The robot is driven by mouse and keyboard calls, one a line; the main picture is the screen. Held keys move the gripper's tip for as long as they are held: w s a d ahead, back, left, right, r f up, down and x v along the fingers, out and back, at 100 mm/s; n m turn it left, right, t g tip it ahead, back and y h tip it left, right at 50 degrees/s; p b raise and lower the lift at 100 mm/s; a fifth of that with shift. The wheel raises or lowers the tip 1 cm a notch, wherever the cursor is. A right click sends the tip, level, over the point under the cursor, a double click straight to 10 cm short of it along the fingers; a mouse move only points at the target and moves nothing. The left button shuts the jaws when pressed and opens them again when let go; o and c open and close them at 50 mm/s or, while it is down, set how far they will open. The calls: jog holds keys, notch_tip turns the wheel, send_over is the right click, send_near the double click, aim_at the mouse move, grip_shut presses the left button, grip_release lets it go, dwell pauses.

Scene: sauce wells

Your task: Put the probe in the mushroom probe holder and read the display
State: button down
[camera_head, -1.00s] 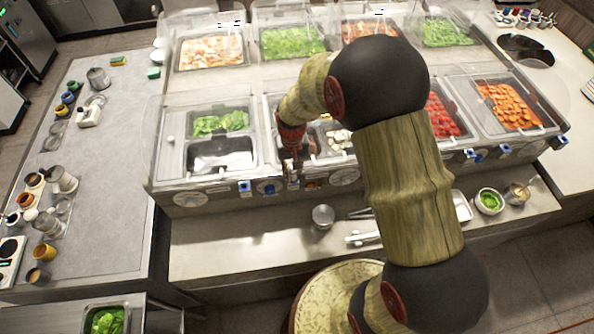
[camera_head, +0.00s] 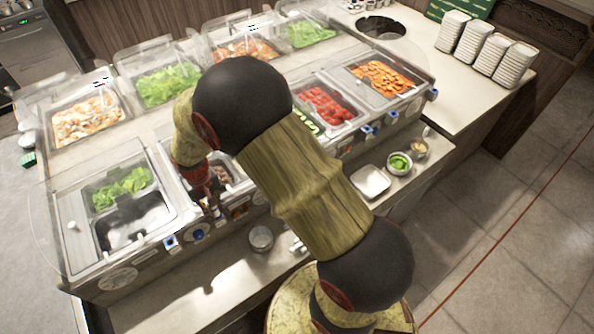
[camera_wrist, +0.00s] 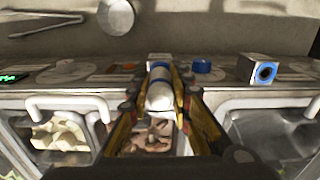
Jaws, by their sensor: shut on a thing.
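My gripper (camera_head: 213,212) reaches down to the front panel of the sauce-well counter. In the wrist view, my gripper (camera_wrist: 162,98) has yellow and black fingers shut on the probe (camera_wrist: 159,90), a white cylinder with a blue band. The probe's far end points at the front panel, over a small pale block (camera_wrist: 160,58); I cannot tell whether it sits in a holder. A well with brown pieces (camera_wrist: 152,138) lies below the fingers, and a well with pale chunks (camera_wrist: 60,137) lies to the left. I cannot tell which is mushroom. A green-lit display (camera_wrist: 14,76) is partly cut off at the left edge.
A white-and-blue block (camera_wrist: 260,70) and a blue cap (camera_wrist: 202,67) stand on the panel right of the probe. A metal cup (camera_head: 261,238) and a white tray (camera_head: 370,181) rest on the front ledge. Clear lids (camera_head: 62,215) surround the wells.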

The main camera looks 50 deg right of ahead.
jog(key=shift+r, duration=0.1)
jog(key=shift+r+p, duration=2.3)
jog(key=shift+r, duration=1.4)
jog(key=shift+s+f, duration=0.1)
